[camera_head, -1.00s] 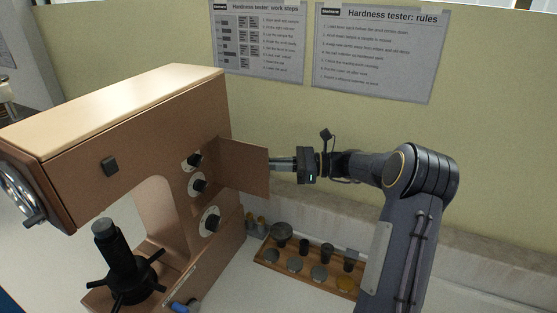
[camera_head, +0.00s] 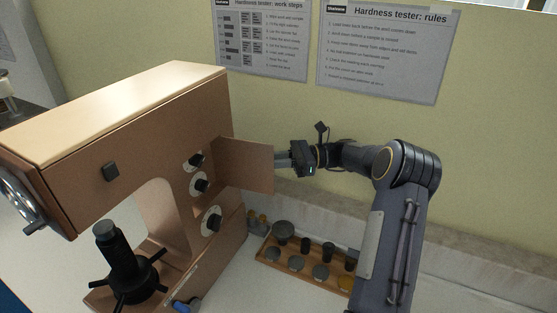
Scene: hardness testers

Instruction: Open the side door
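The brown hardness tester (camera_head: 150,130) stands at the left. Its side door (camera_head: 247,165) is a flat brown panel that stands out from the tester's right end, swung open toward the right. My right gripper (camera_head: 279,160) is at the door's free right edge, with its grey fingers level and pointing left. The fingertips meet or pass behind the edge. I cannot tell whether they touch or grip the panel. My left gripper is not in view.
Dials and knobs (camera_head: 211,220) are on the tester's near face, left of the door. A wooden tray (camera_head: 269,264) with several weights and samples lies below the gripper. A yellow wall (camera_head: 490,150) with two posters (camera_head: 385,50) rises behind.

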